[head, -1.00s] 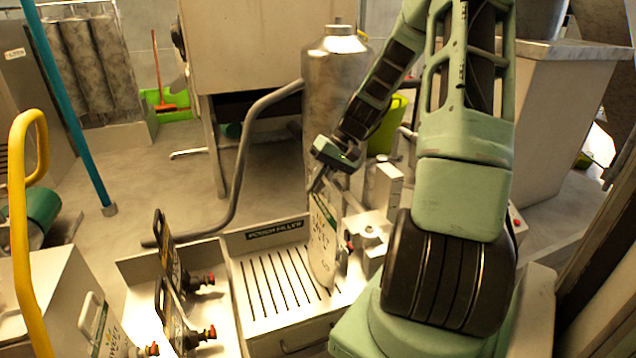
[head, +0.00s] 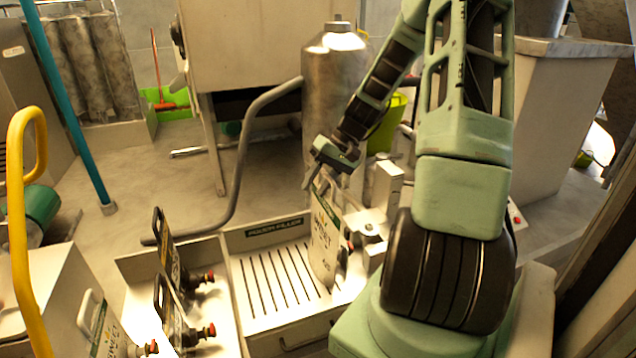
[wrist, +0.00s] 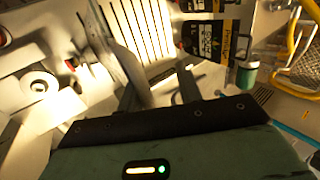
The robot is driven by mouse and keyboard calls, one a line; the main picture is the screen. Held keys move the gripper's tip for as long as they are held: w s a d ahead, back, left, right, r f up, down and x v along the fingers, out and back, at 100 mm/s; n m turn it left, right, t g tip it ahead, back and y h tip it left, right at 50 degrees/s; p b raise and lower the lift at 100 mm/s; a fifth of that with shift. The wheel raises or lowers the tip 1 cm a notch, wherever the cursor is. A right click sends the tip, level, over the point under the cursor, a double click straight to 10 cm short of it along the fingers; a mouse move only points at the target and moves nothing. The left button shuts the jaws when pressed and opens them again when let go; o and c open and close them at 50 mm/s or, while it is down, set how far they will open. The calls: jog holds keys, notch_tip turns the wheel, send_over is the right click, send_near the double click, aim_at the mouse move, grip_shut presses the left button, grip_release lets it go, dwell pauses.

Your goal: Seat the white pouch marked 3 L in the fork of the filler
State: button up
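The white pouch (head: 324,245) hangs upright over the slotted tray of the filler (head: 262,290). Its printed face shows in the head view, but the small marking is too blurred to read. My gripper (head: 318,180) is shut on the pouch's top end. In the wrist view the pouch (wrist: 122,45) is seen nearly edge-on beyond my gripper (wrist: 158,92). The filler's white head (head: 370,232) stands just right of the pouch. A round fitting on it shows in the wrist view (wrist: 38,86). I cannot make out the fork clearly, nor whether the pouch touches it.
Dark-handled pouches with red caps (head: 172,290) stand in a bin left of the tray. Another white pouch (head: 105,325) is at the lower left, near a yellow rail (head: 18,220). A steel cylinder (head: 335,85) and bent grey pipe (head: 240,160) stand behind.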

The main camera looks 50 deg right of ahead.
jog(key=b+v, duration=0.3)
jog(key=v, duration=1.4)
jog(key=shift+r, duration=0.2)
jog(key=w+a+f+n+g+h+b, duration=0.1)
jog(key=w+a+f+n, duration=0.1)
jog(key=a, duration=0.8)
jog(key=w+a+f+n+g+b, duration=0.1)
jog(key=w+a+f+n+g, duration=0.15)
jog(key=a, duration=0.75)
jog(key=w+a+f+n+g+h, duration=0.1)
jog(key=a+f+n, duration=0.15)
jog(key=a, duration=0.75)
jog(key=s+a+f+n+h+b, duration=0.1)
jog(key=s+a+f+n, duration=0.2)
jog(key=s+a, duration=0.5)
jog(key=s+a+f+n+h+b, duration=0.1)
jog(key=s+a+f+n, duration=0.3)
jog(key=s+a, duration=0.5)
jog(key=shift+s+a+f+t+h, duration=0.4)
jog(key=shift+a+h, duration=0.2)
jog(key=shift+a, duration=0.3)
jog(key=shift+w+r, duration=0.1)
